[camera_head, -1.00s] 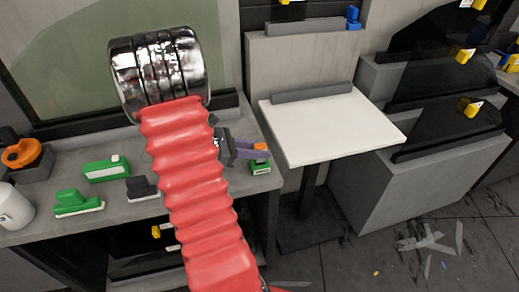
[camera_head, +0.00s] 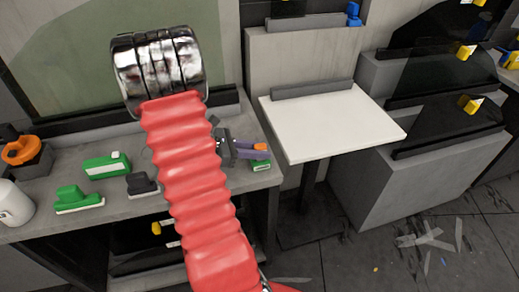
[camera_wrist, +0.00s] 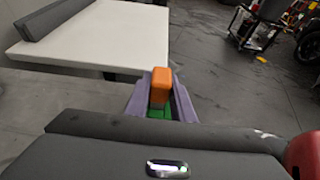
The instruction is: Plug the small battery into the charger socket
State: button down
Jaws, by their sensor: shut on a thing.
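My gripper (camera_head: 258,150) has purple fingers and is over the right end of the grey bench. It is shut on a small orange block (camera_wrist: 160,84), seen between the fingertips in the wrist view; this looks like the small battery. The orange block also shows in the head view (camera_head: 260,146). A green piece with a pale label (camera_head: 262,166) is just below the fingers at the bench edge, and green shows under the block in the wrist view (camera_wrist: 158,112). I cannot tell whether the green piece is the charger, or whether the block touches its socket.
Two green tools (camera_head: 107,165) (camera_head: 78,200) and a dark block (camera_head: 141,184) lie on the bench (camera_head: 120,212), left of my red arm. An orange-topped black item (camera_head: 22,152) and a white container (camera_head: 14,204) are farther left. A clear white table (camera_head: 335,125) stands to the right.

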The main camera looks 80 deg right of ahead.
jog(key=shift+f, duration=0.55)
jog(key=shift+r, duration=0.25)
jog(key=shift+r, duration=0.7)
jog(key=shift+r, duration=0.5)
jog(key=shift+f, duration=1.45)
dwell(1.5)
jog(key=c, duration=1.5)
grip_release()
jog(key=shift+o, duration=0.2)
jog(key=shift+a, duration=0.1)
jog(key=v, duration=1.3)
jog(key=shift+w, duration=0.4)
